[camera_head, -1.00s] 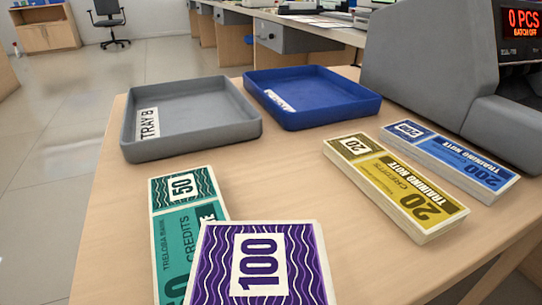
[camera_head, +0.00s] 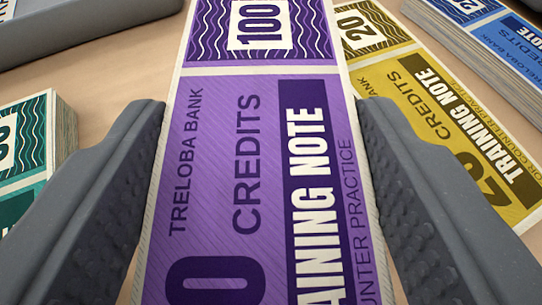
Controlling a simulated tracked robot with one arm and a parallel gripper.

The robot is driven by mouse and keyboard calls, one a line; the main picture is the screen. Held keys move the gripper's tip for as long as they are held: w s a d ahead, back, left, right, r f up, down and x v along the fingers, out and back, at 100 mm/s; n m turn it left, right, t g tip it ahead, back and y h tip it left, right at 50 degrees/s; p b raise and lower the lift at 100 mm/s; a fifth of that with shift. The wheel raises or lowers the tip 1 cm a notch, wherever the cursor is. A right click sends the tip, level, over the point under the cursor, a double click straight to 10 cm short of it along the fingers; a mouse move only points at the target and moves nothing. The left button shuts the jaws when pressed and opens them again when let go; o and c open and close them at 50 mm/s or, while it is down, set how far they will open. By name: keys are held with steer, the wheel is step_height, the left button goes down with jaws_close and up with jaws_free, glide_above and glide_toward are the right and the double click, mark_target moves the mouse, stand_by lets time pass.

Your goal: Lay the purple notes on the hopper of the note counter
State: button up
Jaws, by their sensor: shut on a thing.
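The purple notes (camera_head: 215,130), a stack marked 100, run up the middle of the view. My gripper (camera_head: 265,130) has one grey finger on each long side of the stack and is shut on it. The near end of the stack is cut off by the bottom edge. I cannot tell whether the stack is still on the counter or lifted. The note counter and its hopper are not in view now.
Yellow notes (camera_head: 415,110) lie close on the right, with blue notes (camera_head: 475,40) beyond them. Green notes (camera_head: 62,130) lie on the left. A grey tray (camera_head: 80,25) is at the top left. Bare wooden counter (camera_head: 115,80) shows between the tray and the purple notes.

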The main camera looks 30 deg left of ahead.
steer(key=f+b, duration=0.2)
steer(key=shift+s+a+f, duration=0.1)
steer(key=shift+a+f, duration=0.25)
steer(key=shift+a, duration=0.05)
steer(key=shift+r, duration=0.1)
steer(key=o, duration=1)
steer(key=shift+s+d+r+p, duration=0.2)
steer(key=shift+s+p, duration=0.1)
steer(key=p+v, duration=0.2)
steer(key=v, duration=0.9)
steer(key=shift+s+d+p, duration=0.1)
steer(key=shift+d+p, duration=0.05)
steer(key=shift+p, duration=0.2)
